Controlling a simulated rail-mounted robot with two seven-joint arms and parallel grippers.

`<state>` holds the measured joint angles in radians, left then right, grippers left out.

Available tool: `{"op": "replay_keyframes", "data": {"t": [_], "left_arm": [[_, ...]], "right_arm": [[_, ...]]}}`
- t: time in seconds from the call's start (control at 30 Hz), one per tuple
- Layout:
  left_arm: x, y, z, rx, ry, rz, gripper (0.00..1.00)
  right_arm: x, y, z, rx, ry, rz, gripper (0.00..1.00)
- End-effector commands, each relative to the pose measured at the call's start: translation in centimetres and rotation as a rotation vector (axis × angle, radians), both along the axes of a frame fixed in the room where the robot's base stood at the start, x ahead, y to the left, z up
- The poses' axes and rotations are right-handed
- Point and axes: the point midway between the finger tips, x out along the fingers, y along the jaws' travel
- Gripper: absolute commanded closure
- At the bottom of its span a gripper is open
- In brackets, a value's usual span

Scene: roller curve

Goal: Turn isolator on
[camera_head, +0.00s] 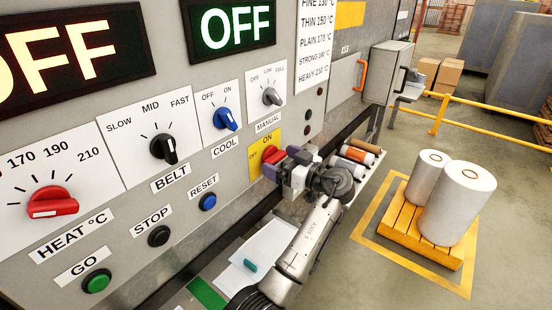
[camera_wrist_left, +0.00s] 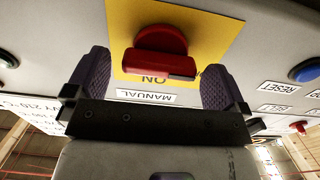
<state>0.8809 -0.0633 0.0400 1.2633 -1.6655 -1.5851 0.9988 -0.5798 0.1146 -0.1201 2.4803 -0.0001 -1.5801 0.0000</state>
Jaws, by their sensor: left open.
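The isolator is a red rotary knob (camera_head: 271,157) on a yellow plate (camera_head: 258,139) with OFF and ON marks, low on the grey panel. My left gripper (camera_head: 287,168) is in front of it and partly covers it in the head view. In the left wrist view the red knob (camera_wrist_left: 162,52) lies between the two open purple fingers of the left gripper (camera_wrist_left: 156,72), with a visible gap on each side. The knob's grip bar looks roughly crosswise between the fingers. My right gripper is in neither view.
The panel also carries a heat knob (camera_head: 52,201), belt knob (camera_head: 163,148), blue cool knob (camera_head: 226,119) and grey knob (camera_head: 271,96). Push buttons sit below, including blue reset (camera_head: 208,201). A tray with rolls (camera_head: 358,157) is just right of the gripper.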

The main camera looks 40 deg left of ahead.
Motion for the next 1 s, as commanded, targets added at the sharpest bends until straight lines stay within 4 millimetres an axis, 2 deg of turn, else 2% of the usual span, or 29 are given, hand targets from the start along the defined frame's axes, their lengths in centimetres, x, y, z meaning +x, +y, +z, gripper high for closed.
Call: {"op": "replay_keyframes", "data": {"t": [0.2,0.6,1.0], "left_arm": [[-0.1,1.6,0.0,-0.001,0.0,0.0,0.0],[-0.1,2.0,0.0,-0.001,0.0,0.0,0.0],[-0.1,2.0,0.0,-0.001,0.0,0.0,0.38]], "right_arm": [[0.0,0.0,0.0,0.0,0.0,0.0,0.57],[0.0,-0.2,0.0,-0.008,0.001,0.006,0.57],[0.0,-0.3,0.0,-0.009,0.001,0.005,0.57]]}}
